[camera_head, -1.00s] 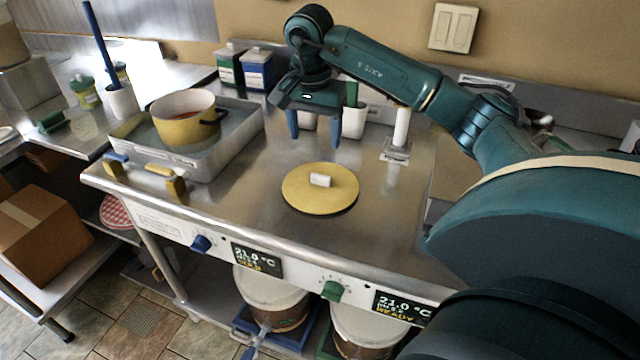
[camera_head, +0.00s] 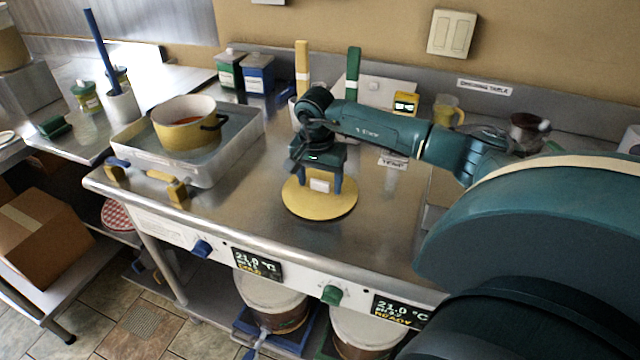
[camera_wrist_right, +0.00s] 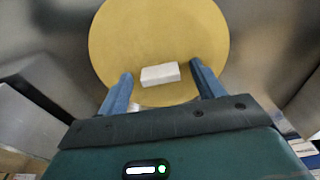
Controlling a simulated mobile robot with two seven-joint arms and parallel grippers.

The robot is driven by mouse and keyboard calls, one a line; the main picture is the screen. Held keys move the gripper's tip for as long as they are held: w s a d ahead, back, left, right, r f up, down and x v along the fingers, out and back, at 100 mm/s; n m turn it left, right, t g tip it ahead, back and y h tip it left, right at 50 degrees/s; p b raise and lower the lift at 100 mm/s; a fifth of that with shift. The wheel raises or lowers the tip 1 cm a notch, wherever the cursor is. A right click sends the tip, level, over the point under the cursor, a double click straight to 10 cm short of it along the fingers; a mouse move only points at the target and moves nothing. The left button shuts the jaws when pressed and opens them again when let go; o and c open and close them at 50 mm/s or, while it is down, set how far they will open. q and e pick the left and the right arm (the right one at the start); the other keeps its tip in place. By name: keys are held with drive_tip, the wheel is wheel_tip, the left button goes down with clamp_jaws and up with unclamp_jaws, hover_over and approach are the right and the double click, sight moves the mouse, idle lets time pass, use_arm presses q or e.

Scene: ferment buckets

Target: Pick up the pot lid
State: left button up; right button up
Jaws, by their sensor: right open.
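The pot lid (camera_head: 318,205) is a flat yellow disc with a white block handle (camera_head: 320,185), lying on the steel table. In the right wrist view the lid (camera_wrist_right: 160,45) fills the upper middle, and its handle (camera_wrist_right: 160,74) lies between the fingers. My right gripper (camera_head: 319,188) is open over the lid, with one blue finger on each side of the handle. In the right wrist view my right gripper (camera_wrist_right: 163,80) shows gaps between both fingers and the handle. I cannot tell whether the fingertips touch the lid. My left gripper is not in view.
A yellow pot (camera_head: 186,125) with red contents sits in a metal tray (camera_head: 213,170) at the left. Green and blue canisters (camera_head: 257,72) stand behind. A yellow mug (camera_head: 447,112) stands at the back right. The table front (camera_head: 240,215) is clear.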

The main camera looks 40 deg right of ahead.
drive_tip(key=c, duration=1.1)
